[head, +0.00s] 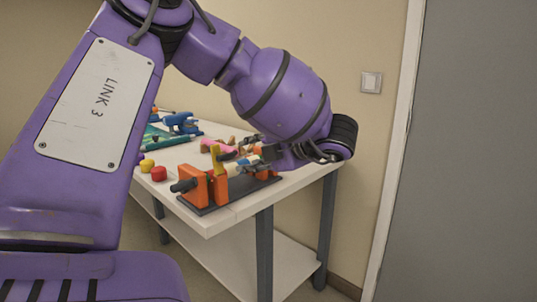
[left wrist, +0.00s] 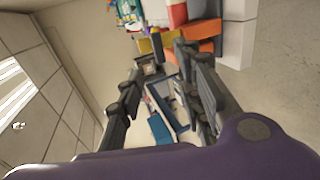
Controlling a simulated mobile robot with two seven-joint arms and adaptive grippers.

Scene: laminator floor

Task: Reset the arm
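My purple left arm comes in from the left and reaches over the white table. My left gripper (head: 262,156) points left above the far right part of the table, close behind an orange vise-like fixture (head: 196,186). In the left wrist view, the two dark fingers of my left gripper (left wrist: 162,62) stand apart with a gap between them. I see nothing clearly held. A small blue and white piece (head: 246,160) shows by the fingertips in the head view; I cannot tell whether it touches them. My right gripper is in neither view.
The white table (head: 228,218) has a lower shelf. On it are a red piece (head: 158,174), a yellow piece (head: 147,165), a blue tool (head: 181,122) and a pink item (head: 214,146). A wall with a switch (head: 371,82) and a grey door (head: 470,150) stand at right.

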